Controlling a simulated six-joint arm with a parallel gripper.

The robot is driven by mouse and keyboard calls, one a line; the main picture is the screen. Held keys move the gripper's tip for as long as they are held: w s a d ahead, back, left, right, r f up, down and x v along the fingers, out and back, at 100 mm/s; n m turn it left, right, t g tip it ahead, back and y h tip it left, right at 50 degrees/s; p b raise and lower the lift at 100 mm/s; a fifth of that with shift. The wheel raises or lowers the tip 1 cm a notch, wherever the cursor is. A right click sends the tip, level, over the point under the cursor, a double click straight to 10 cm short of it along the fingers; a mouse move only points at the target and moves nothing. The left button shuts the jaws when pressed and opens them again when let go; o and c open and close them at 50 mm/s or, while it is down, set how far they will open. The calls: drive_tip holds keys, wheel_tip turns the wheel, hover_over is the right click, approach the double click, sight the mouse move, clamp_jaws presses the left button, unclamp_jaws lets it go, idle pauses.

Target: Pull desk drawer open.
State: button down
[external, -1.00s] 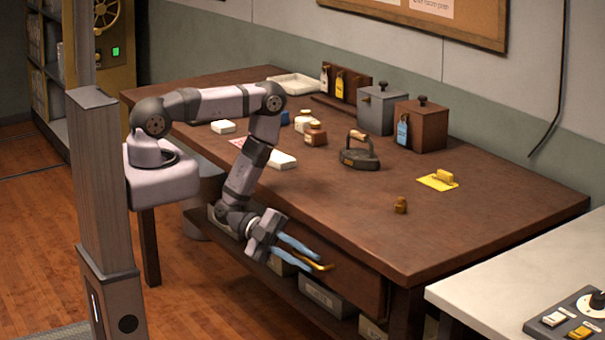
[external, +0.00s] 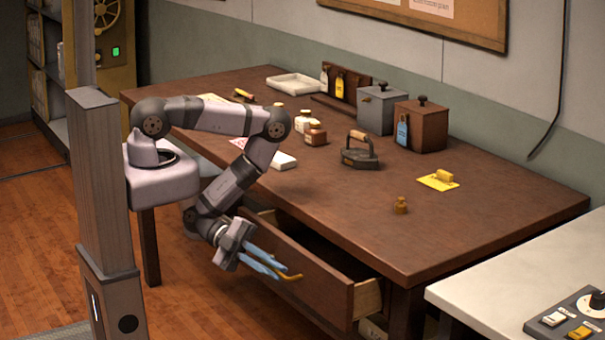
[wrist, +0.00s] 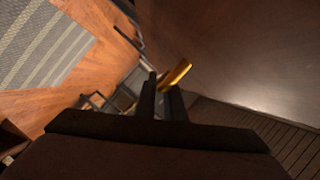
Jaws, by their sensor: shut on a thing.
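The desk drawer (external: 318,284) is pulled out from the front of the brown desk (external: 480,215), with its dark inside and pale side wall showing. A yellow brass handle (external: 290,277) is on the drawer's front. My gripper (external: 277,268), with blue fingers, is shut on this handle. In the wrist view the handle (wrist: 177,75) shows as a golden bar between the dark fingers of my gripper (wrist: 161,95). The drawer's contents cannot be made out.
On the desktop stand a flat iron (external: 360,152), a grey box (external: 378,110), a brown box (external: 421,126), small bottles (external: 314,135) and a brass weight (external: 400,205). A white counter (external: 500,290) is at the right. Open wooden floor (external: 210,300) lies in front of the desk.

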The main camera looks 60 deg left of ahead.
sight(262, 261)
drive_tip(key=c, duration=2.1)
unclamp_jaws()
drive_tip(key=shift+p+v, duration=0.7)
drive_tip(key=shift+v, duration=1.15)
drive_tip(key=shift+p+v, duration=0.5)
drive_tip(key=shift+v, duration=1.2)
drive_tip(key=shift+a, duration=0.1)
drive_tip(key=shift+s, duration=0.1)
